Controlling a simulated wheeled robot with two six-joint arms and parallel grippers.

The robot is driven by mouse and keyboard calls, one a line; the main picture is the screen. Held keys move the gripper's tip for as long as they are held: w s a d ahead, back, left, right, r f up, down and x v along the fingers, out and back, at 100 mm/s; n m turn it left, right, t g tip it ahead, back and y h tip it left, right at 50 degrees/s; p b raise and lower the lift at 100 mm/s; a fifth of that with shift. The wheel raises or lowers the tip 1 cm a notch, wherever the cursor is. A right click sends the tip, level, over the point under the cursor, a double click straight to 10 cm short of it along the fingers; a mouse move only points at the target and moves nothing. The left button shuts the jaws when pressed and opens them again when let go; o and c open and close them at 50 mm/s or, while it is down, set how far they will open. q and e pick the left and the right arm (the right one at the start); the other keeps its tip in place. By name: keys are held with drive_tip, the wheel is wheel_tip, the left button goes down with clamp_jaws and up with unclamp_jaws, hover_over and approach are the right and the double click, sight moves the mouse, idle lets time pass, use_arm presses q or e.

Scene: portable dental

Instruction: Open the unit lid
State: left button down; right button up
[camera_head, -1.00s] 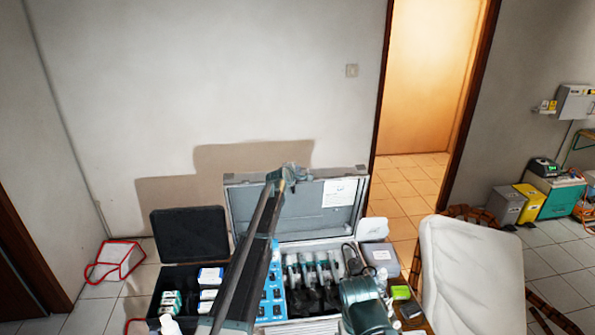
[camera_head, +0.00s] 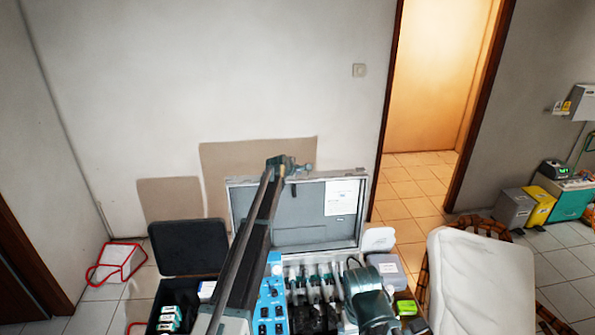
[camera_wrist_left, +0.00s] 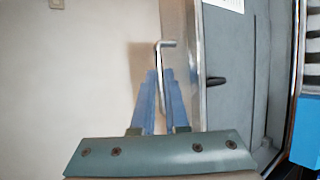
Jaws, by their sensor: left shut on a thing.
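The unit is an open metal case (camera_head: 292,254) on the table, with teal-handled instruments and a blue panel inside. Its grey lid (camera_head: 300,222) stands raised at the back, its inner face towards me with a white label at upper right. My left gripper (camera_head: 288,166) is at the lid's top edge, left of its middle. In the left wrist view its blue fingers (camera_wrist_left: 161,88) are shut around the bent metal handle (camera_wrist_left: 167,43) on the lid's edge. My right arm's teal link covers the case's lower right; its gripper is not seen.
A black case (camera_head: 188,248) with its lid up stands left of the unit, holding small boxes. A grey box (camera_head: 385,263) and a green item (camera_head: 406,307) are at the right. A pale chair (camera_head: 482,285) stands further right. The wall is behind the lid.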

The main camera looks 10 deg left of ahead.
use_arm(q)
drive_tip(key=shift+w+r, duration=0.15)
drive_tip(key=shift+r, duration=0.05)
drive_tip(key=c, duration=1.2)
unclamp_jaws()
drive_tip(key=shift+r, duration=0.1)
drive_tip(key=shift+o, duration=1.4)
drive_tip(key=shift+s+d+r, duration=0.15)
drive_tip(key=shift+s, duration=0.25)
drive_tip(key=shift+w+f, duration=0.2)
drive_tip(key=shift+s+r, duration=0.4)
drive_tip(key=shift+s, duration=0.15)
drive_tip(key=s+a, duration=0.2)
drive_tip(key=s, duration=1)
use_arm(e)
drive_tip(key=shift+s+r, duration=0.2)
drive_tip(key=shift+r, duration=0.1)
use_arm(q)
drive_tip(key=shift+w+a+f, duration=0.1)
